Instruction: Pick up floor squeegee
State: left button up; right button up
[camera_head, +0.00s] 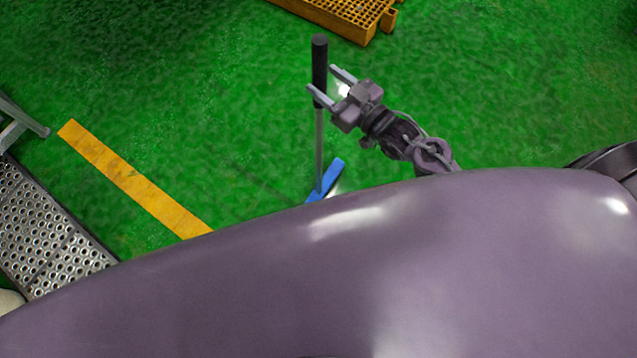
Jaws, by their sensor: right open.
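The floor squeegee (319,135) stands upright on the green floor, with a black grip at the top, a grey pole and a blue head (332,181) at the bottom. Part of the blue head is hidden behind my own purple body. My right gripper (321,82) is open at the squeegee's upper part, its two fingers pointing left. One fingertip lies over the lower end of the black grip and the other is just to the right of the grip. I cannot tell whether they touch it. My left gripper is out of view.
A yellow grated platform (345,14) is at the top. A yellow floor stripe (135,180) runs diagonally at the left. A perforated metal step (50,235) stands at the left edge. The green floor around the squeegee is clear.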

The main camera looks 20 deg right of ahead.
aim_at(313, 74)
jog(key=x, duration=0.2)
jog(key=f+x, duration=0.1)
jog(key=x, duration=0.1)
jog(key=shift+w+a, duration=0.2)
jog(key=shift+w, duration=0.05)
jog(key=shift+s, duration=0.1)
jog(key=c, duration=0.9)
jog(key=shift+r, duration=0.2)
jog(key=shift+c, duration=1.2)
